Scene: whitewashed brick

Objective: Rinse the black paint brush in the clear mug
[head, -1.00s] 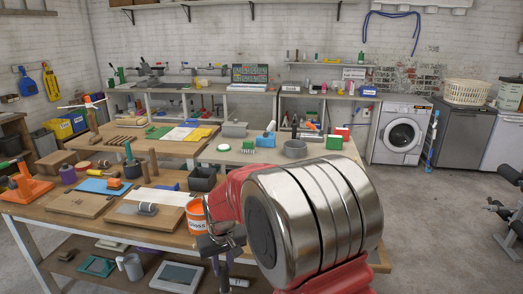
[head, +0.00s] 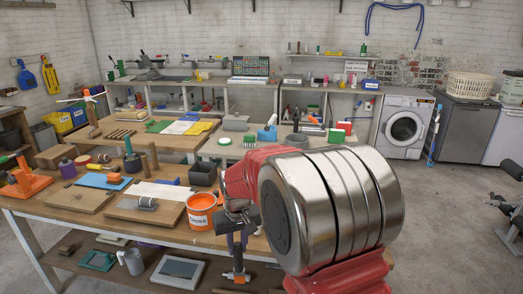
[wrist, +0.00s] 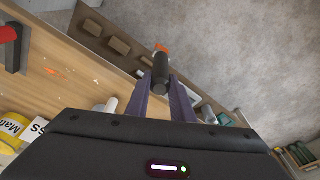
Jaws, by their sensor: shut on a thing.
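My gripper (head: 238,255) points down in front of the workbench's front edge. It is shut on a dark, rod-like thing with an orange part near its end, which looks like the black paint brush (head: 239,277). In the wrist view, the fingers (wrist: 160,92) close on the brush (wrist: 160,70), a black cylinder with an orange tip, seen nearly end-on. Its bristles cannot be made out. A greyish mug (head: 131,262) stands on the lower shelf; I cannot tell whether it is the clear one. No clearly transparent mug shows on the bench top.
An orange paint can (head: 201,212) stands near the front edge of the workbench (head: 85,219), left of my gripper. A grey framed panel (head: 177,270) lies on the lower shelf.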

